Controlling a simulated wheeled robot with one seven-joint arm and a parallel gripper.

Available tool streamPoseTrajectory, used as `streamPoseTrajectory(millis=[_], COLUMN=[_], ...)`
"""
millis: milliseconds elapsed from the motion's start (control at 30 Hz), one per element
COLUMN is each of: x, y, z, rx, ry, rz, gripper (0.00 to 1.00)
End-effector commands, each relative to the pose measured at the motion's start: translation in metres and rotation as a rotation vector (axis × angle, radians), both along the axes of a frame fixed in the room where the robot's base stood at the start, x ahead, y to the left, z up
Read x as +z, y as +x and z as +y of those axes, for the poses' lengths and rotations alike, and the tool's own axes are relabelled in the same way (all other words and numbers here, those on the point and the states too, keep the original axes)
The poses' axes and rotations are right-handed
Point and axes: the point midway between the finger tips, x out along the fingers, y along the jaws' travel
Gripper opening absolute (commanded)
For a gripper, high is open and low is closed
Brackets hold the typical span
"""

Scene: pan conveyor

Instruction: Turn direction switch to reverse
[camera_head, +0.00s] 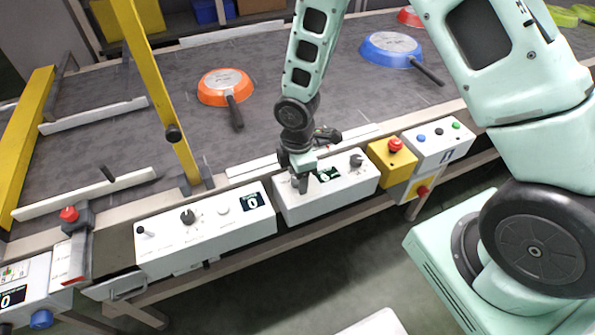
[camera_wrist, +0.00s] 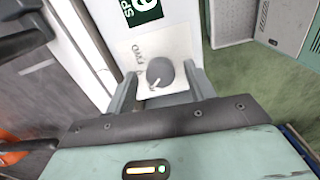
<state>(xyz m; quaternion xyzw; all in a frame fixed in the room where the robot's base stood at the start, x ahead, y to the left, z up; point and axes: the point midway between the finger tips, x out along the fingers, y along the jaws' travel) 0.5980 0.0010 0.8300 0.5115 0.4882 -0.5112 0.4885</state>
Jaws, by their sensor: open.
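The direction switch is a dark grey round knob (camera_wrist: 161,71) with a white pointer mark, on a white control box (camera_head: 340,196). In the wrist view its pointer slants to the lower left, and the letters FWD are printed to its left. My gripper (camera_wrist: 158,84) is open, with one finger on each side of the knob; I cannot tell if they touch it. A green SP display (camera_wrist: 143,10) is on the same box.
A second dark knob (camera_head: 356,160) is at the box's right end. A yellow box with a red button (camera_head: 395,145) stands to the right, another white control box (camera_head: 212,228) to the left. Orange (camera_head: 226,87) and blue (camera_head: 391,49) pans lie on the conveyor behind.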

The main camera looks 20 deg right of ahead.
Motion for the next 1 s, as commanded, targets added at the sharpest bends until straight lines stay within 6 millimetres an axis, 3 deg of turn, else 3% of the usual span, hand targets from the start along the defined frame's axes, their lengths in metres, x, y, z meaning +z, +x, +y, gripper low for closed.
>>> streamPoseTrajectory(millis=[167, 700, 1000], x=[0.012, 0.132, 0.170], y=[0.001, 0.001, 0.001], z=[0.000, -0.001, 0.000], rx=[-0.001, -0.003, -0.002], ry=[0.002, 0.001, 0.001], rz=[-0.002, -0.006, -0.002], gripper=[0.54, 0.54, 0.54])
